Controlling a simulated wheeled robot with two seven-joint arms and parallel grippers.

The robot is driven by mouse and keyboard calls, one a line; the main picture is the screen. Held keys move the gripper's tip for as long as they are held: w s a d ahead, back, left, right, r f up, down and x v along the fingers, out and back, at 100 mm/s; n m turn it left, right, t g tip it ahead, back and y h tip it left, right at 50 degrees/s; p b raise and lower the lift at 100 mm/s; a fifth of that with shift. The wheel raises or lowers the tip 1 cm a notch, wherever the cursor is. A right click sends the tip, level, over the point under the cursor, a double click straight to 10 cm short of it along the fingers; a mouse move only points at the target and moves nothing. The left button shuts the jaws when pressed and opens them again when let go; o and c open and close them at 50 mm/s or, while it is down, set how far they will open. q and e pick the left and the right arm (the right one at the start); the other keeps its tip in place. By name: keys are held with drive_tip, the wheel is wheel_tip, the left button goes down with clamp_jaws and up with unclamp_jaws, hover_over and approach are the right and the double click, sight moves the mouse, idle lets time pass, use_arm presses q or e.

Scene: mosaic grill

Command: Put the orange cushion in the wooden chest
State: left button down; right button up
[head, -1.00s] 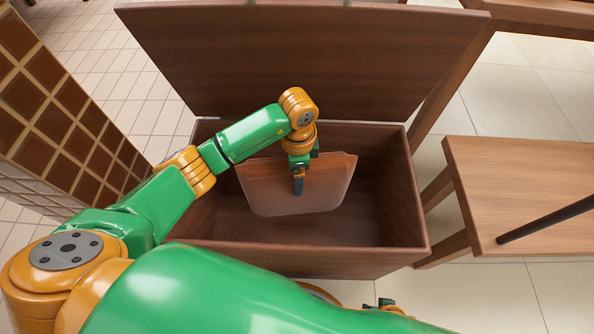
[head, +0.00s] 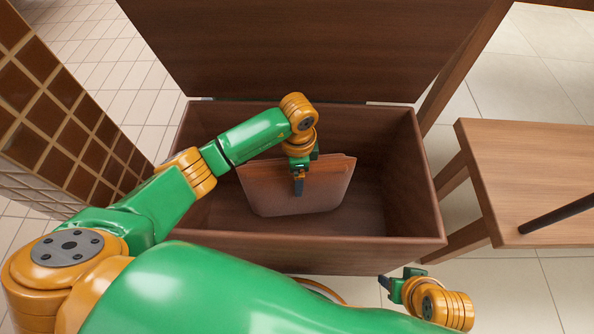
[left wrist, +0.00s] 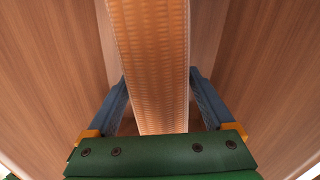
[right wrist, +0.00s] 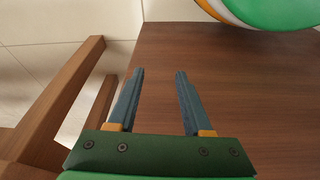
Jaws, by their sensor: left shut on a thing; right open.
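The wooden chest (head: 330,250) stands open, its lid (head: 300,50) raised at the back. The orange cushion (head: 275,190) is upright and slightly tilted inside the chest opening, between the walls. My left gripper (head: 299,185) reaches down into the chest and is shut on the cushion's upper edge. In the left wrist view the cushion (left wrist: 150,60) runs between the two fingers (left wrist: 158,90). Whether its lower edge touches the chest floor cannot be told. My right gripper (head: 385,282) is outside the chest by its front right corner. It is open and empty in the right wrist view (right wrist: 157,75).
A wooden bench (head: 530,180) with a dark rod (head: 560,213) on it stands close to the right of the chest. A brown tiled block (head: 60,110) stands at the left. Light tiled floor (head: 125,65) shows behind the block and at the front right.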

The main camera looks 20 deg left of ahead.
use_arm(q)
unclamp_jaws()
wheel_tip(320, 180, up, 6)
drive_tip(key=p, duration=0.3)
drive_tip(key=shift+r, duration=0.6)
use_arm(e)
wheel_tip(320, 180, down, 7)
drive_tip(key=shift+s+d+g, duration=0.15)
drive_tip(key=shift+s+g, duration=0.15)
drive_tip(key=shift+f, duration=0.1)
